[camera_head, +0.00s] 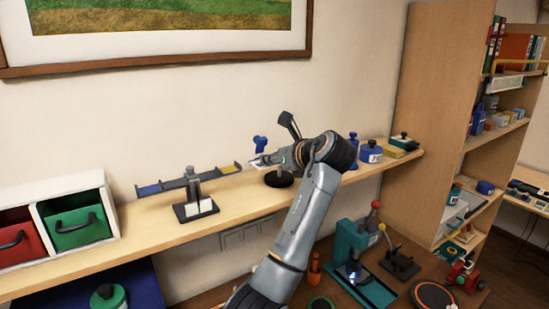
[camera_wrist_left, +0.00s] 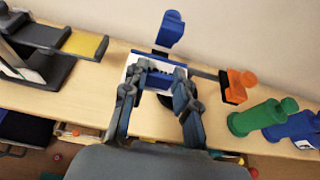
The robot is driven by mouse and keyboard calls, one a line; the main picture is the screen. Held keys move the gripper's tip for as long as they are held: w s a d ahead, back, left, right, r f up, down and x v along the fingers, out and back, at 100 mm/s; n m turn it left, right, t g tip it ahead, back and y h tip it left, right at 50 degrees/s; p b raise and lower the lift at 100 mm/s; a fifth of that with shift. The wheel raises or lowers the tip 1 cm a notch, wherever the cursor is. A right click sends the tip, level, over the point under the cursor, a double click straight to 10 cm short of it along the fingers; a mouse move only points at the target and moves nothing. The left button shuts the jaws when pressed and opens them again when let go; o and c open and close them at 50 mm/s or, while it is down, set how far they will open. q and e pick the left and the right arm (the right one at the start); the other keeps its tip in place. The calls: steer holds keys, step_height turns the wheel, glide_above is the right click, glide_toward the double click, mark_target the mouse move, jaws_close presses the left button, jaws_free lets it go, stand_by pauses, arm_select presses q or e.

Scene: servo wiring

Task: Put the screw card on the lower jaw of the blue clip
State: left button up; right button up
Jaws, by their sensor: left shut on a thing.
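The blue clip (camera_head: 260,143) stands above the shelf, by a dark stand with a round base (camera_head: 279,180). Its raised blue part also shows in the left wrist view (camera_wrist_left: 170,30); its lower jaw is mostly hidden behind the card and fingers. My left gripper (camera_head: 267,160) is at the clip, just below its raised part. In the wrist view the left gripper (camera_wrist_left: 158,74) is shut on a white screw card (camera_wrist_left: 132,62) with a blue edge. I cannot tell whether the card touches the lower jaw. My right gripper is not in view.
A dark balance-like holder with blue and yellow pads (camera_head: 150,190) stands left on the shelf. A blue jar (camera_head: 371,154) and a green-topped box (camera_head: 402,142) stand right. An orange piece (camera_wrist_left: 236,86) and green bottle (camera_wrist_left: 262,118) are right of the gripper in the wrist view.

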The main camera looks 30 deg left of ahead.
arm_select(q)
steer(key=shift+s+d, duration=0.1)
steer(key=o, duration=1)
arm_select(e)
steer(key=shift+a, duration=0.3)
arm_select(q)
steer(key=b+v, duration=0.5)
steer(key=v, duration=0.7)
steer(key=shift+r+b, duration=0.15)
steer(key=shift+b, duration=0.15)
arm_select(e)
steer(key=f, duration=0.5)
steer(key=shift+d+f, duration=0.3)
